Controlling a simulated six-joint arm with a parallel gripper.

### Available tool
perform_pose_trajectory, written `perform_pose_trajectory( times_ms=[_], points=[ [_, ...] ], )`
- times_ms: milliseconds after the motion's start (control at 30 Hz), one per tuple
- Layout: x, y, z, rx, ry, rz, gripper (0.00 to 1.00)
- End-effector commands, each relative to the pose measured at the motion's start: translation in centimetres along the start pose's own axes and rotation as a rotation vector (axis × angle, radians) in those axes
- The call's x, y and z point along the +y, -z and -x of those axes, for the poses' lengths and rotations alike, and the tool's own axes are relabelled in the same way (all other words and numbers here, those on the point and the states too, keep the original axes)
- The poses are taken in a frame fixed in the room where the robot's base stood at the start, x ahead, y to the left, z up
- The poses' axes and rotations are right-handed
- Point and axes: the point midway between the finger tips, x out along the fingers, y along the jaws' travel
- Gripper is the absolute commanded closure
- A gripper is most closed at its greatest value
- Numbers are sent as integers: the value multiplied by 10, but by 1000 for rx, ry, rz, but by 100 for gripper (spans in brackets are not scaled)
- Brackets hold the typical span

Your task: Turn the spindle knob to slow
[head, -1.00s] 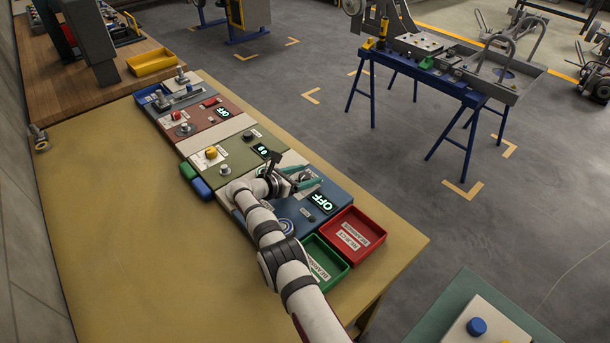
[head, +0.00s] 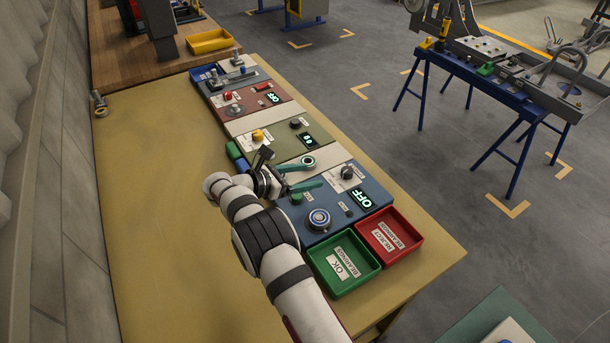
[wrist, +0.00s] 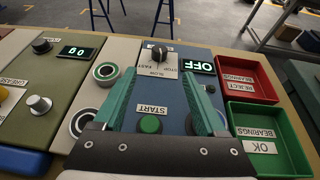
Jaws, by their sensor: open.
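The spindle knob (head: 347,172) is a small dark knob on a pale label plate at the far edge of the blue panel (head: 335,207). In the wrist view the knob (wrist: 159,52) has STOP, SLOW and FAST printed beside it. I cannot tell which mark it points to. The panel's display (head: 363,198) reads OFF. My gripper (head: 317,171) is open and empty, with its teal fingers over the panel. In the wrist view the gripper's fingertips (wrist: 158,74) stand left and right, with the knob beyond them, apart from both.
A green START button (wrist: 150,124) shows between the fingers. An olive panel (head: 268,148) is at left. The near bench top is clear.

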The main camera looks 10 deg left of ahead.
Motion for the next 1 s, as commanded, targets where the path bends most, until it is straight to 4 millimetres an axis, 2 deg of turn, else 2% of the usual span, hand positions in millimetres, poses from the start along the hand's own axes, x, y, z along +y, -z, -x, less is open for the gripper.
perform_pose_trajectory(
  times_ms=[267, 333, 367, 467, 500, 600, 700, 767, 833, 1000],
  points=[
    [-1, -1, -1, 7, 5, -12, 26],
    [-11, -8, -13, 80, 52, -135, 26],
    [-19, -12, -22, 140, 93, -244, 26],
    [-47, -32, -48, 397, 308, -806, 26],
    [-54, -43, -54, 489, 407, -1059, 26],
    [-57, -78, -58, 666, 645, -1635, 26],
    [-55, -114, -59, 766, 819, -2026, 26],
    [-54, -126, -60, 797, 880, -2149, 26],
    [-51, -127, -63, 810, 913, -2207, 26],
    [-39, -95, -84, 810, 919, -2206, 26]
  ],
)
